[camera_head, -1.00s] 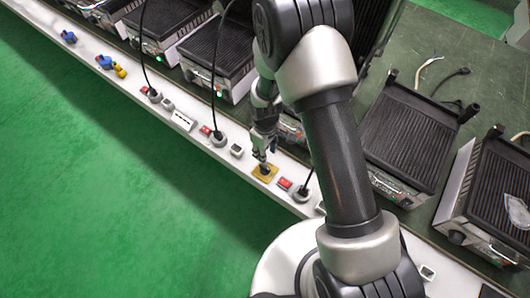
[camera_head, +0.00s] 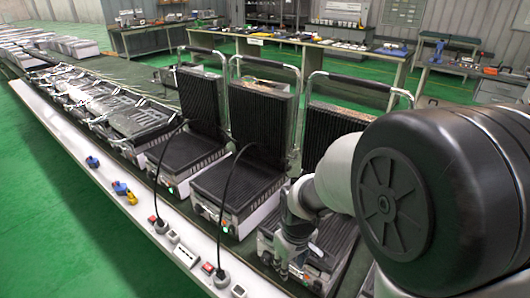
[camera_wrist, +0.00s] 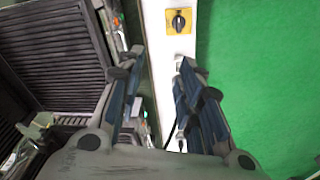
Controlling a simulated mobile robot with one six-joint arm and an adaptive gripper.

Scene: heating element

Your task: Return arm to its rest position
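My gripper (camera_head: 283,268) is at the lower middle of the head view, by the front of a grill unit (camera_head: 333,240). In the wrist view my gripper (camera_wrist: 158,62) has its two blue-padded fingers apart, with nothing between them. A yellow plate with a black rotary knob (camera_wrist: 179,20) sits on the white strip beyond the fingertips, and the gripper does not touch it. My arm hides much of the right side of the head view.
Several contact grills (camera_head: 232,185) with raised ribbed lids stand along the bench. A white strip (camera_head: 135,222) along its edge carries sockets and switches, with black cables (camera_head: 228,192) rising from it. The green floor (camera_head: 60,235) to the left is clear. Workbenches (camera_head: 300,38) stand behind.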

